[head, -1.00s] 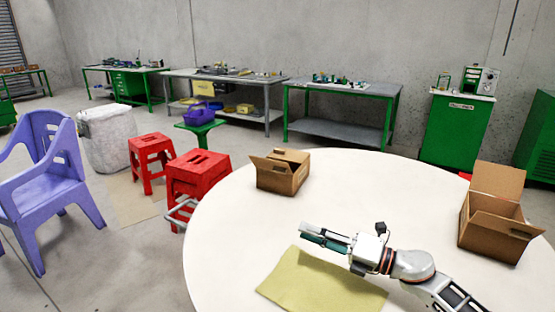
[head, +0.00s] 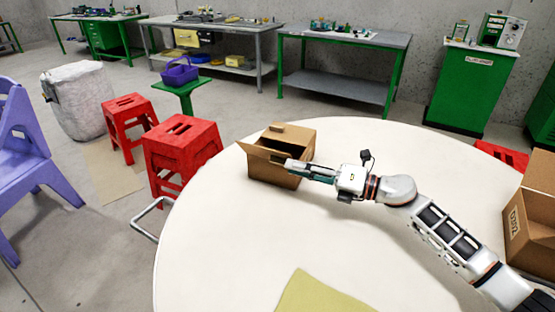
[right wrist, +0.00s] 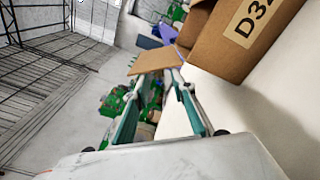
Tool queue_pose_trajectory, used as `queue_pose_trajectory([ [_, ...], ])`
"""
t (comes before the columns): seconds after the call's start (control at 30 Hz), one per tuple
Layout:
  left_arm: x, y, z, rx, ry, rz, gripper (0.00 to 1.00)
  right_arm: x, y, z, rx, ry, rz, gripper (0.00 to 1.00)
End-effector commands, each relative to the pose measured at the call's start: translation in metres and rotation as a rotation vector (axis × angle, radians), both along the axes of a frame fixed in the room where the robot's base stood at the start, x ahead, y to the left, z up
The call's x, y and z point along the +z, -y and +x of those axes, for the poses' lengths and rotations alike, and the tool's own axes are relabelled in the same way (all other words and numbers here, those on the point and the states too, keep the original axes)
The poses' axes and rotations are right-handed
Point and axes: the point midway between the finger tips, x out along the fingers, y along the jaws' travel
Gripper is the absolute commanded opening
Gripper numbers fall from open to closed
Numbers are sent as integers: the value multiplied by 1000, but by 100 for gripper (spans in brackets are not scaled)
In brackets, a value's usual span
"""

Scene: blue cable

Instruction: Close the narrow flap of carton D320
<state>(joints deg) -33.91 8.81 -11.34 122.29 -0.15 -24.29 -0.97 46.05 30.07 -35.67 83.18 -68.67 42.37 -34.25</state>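Carton D320 (head: 272,172) is an open brown box on the far left part of the round white table. Its label, partly cut off, reads "D32" in the right wrist view (right wrist: 215,42). A narrow flap (head: 260,153) sticks outward from its left end; a brown flap (right wrist: 157,61) also shows just beyond the fingertips in the right wrist view. My right gripper (head: 290,164) reaches in from the right, its fingertips at the carton's near upper edge. Its fingers stand apart with nothing held between them; whether they touch the flap I cannot tell. My left gripper is out of view.
A second open carton (head: 533,222) stands at the table's right edge. A yellow-green mat (head: 318,295) lies at the front. The white tabletop (head: 230,240) is otherwise clear. Red stools (head: 182,160) stand on the floor beyond the table's left edge.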

Motion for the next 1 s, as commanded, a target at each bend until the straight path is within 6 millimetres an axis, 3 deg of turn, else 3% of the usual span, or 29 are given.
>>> queue_pose_trajectory([
  [0.33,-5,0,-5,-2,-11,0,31,0,-43,23,0,0,2,25],
  [0.73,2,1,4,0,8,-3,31,0,-50,26,-1,0,1,25],
  [0.83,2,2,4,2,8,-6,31,0,-50,26,-1,0,1,0],
  [1.0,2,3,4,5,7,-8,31,0,-50,26,-1,0,1,0],
])
